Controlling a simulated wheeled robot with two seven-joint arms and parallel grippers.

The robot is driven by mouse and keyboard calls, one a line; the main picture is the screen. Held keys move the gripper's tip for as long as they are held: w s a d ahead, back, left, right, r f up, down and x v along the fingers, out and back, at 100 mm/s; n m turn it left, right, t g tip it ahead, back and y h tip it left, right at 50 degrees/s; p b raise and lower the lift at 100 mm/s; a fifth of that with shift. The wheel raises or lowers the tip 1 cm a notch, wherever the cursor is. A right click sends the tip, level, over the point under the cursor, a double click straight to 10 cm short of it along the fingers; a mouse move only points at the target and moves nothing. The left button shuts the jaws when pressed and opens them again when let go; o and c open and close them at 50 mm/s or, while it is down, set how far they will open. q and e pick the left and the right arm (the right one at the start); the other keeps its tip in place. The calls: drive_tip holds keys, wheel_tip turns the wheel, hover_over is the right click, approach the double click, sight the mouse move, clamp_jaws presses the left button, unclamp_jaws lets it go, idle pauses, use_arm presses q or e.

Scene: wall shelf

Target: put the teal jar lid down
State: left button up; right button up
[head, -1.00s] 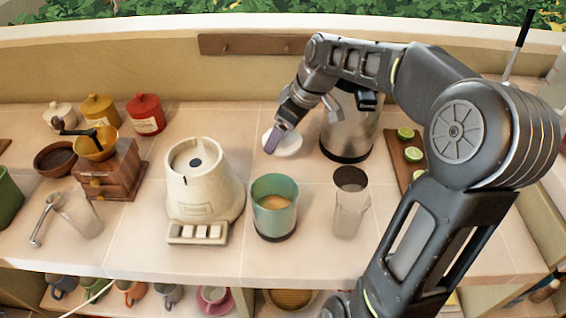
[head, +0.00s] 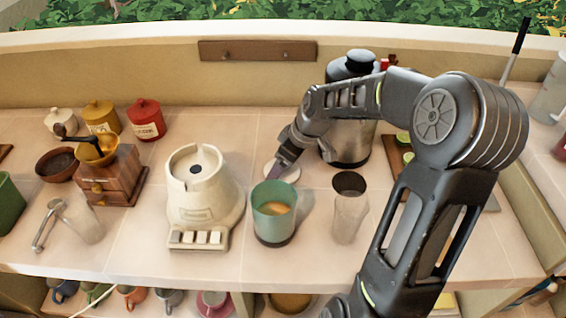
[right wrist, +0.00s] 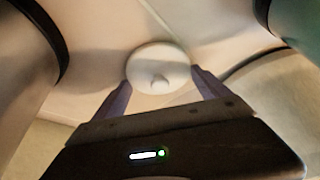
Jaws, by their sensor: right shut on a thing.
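The teal jar (head: 274,214) stands open on the counter, with something tan inside. Its lid (head: 291,172) looks like a pale, almost white disc just behind the jar, partly hidden by my gripper and the jar. My right gripper (head: 275,171) comes down from the upper right and is shut on the lid. In the right wrist view the round lid (right wrist: 158,66), with a small knob, sits at the fingertips of the gripper (right wrist: 161,92). The lid is very low over the counter or on it; I cannot tell which. My left gripper is not in view.
A cream machine (head: 202,195) stands left of the jar and a clear glass (head: 349,210) right of it. A steel canister (head: 349,140) stands behind my right arm, near a board with green slices (head: 403,163). Bare counter (head: 245,135) lies behind the jar.

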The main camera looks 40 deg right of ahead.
drive_tip(key=shift+f, duration=0.2)
drive_tip(key=o, duration=1.2)
drive_tip(key=shift+r, duration=0.1)
drive_tip(key=shift+r, duration=0.1)
drive_tip(key=shift+r, duration=0.15)
drive_tip(key=b+v, duration=0.1)
drive_tip(key=v, duration=1)
drive_tip(key=shift+s+r, duration=0.25)
drive_tip(key=shift+r, duration=0.1)
